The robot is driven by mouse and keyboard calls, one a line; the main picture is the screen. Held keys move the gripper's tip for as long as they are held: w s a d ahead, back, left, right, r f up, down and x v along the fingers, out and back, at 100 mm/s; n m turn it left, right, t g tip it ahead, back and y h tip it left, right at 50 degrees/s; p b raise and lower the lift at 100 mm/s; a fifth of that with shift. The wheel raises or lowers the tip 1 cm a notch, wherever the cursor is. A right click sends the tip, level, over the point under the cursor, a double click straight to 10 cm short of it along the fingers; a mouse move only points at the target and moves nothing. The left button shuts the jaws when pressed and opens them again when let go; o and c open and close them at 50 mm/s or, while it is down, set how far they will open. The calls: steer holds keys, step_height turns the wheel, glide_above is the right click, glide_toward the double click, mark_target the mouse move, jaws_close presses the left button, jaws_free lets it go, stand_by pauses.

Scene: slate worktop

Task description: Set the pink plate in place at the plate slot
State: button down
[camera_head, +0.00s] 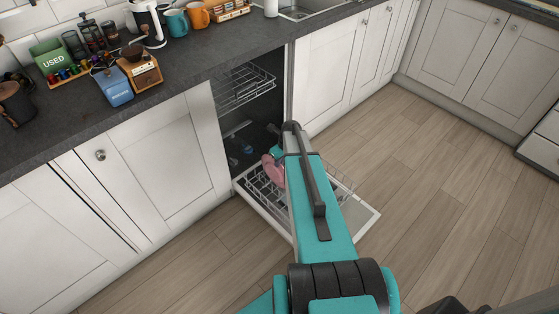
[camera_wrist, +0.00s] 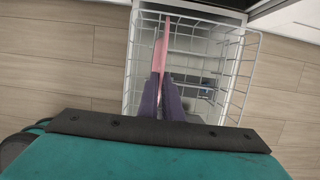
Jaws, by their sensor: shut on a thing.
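The pink plate (camera_head: 272,169) shows beside my arm in the head view, over the lower rack of the open dishwasher. In the wrist view the plate (camera_wrist: 162,55) stands edge-on, upright, between the two dark fingers of my gripper (camera_wrist: 163,85). My gripper is shut on it. The lower rack (camera_wrist: 248,75) is white wire and pulled out; in the head view the rack (camera_head: 258,188) is partly covered by my arm. The plate is over or within the rack; I cannot tell whether it touches the wires. The plate slot itself cannot be made out.
The dishwasher door (camera_head: 362,222) is folded down under the rack. An upper rack (camera_head: 244,88) sits inside the dishwasher. White cabinets (camera_head: 150,150) flank the opening. The worktop (camera_head: 205,60) holds mugs, a coffee grinder and boxes. The wooden floor to the right is clear.

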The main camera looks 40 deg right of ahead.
mark_target(279, 169)
steer(key=shift+f+b, duration=0.95)
steer(key=shift+f, duration=1.8)
steer(key=c, duration=1.9)
jaws_free()
steer(key=shift+o, duration=0.2)
steer(key=shift+r, duration=0.15)
steer(key=v, duration=1.3)
steer(key=shift+s+r, duration=0.15)
steer(key=shift+r, duration=0.15)
steer(key=shift+d, duration=0.1)
